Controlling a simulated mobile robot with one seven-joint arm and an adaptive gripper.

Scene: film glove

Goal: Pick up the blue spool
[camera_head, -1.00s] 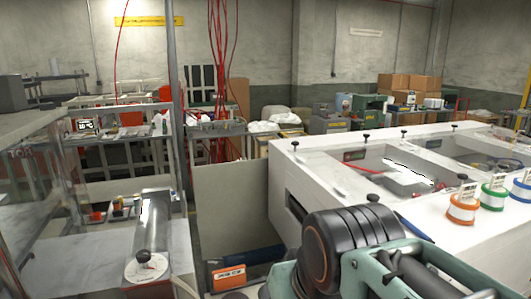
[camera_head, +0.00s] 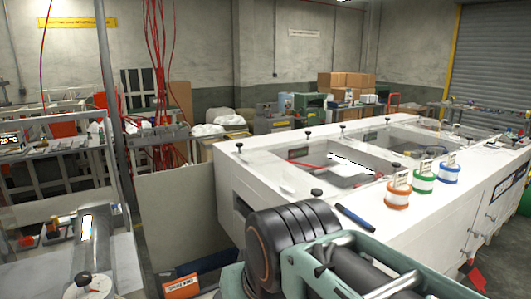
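The blue spool (camera_head: 448,173) stands on the top of the white cabinet at the right. It is the rightmost of three spools in a row, with a white label standing up behind it. The green spool (camera_head: 424,178) is just left of it, and the orange spool (camera_head: 397,194) is nearest to me. My arm fills the bottom middle of the view, in front of the cabinet and left of the spools. My gripper itself is outside the picture.
The white cabinet (camera_head: 235,176) has recessed, covered bays on top with black knobs. A dark blue tool (camera_head: 355,217) lies near its front edge, left of the spools. A metal cylinder device (camera_head: 92,250) stands on a bench at left. Floor shows beyond the cabinet's right side.

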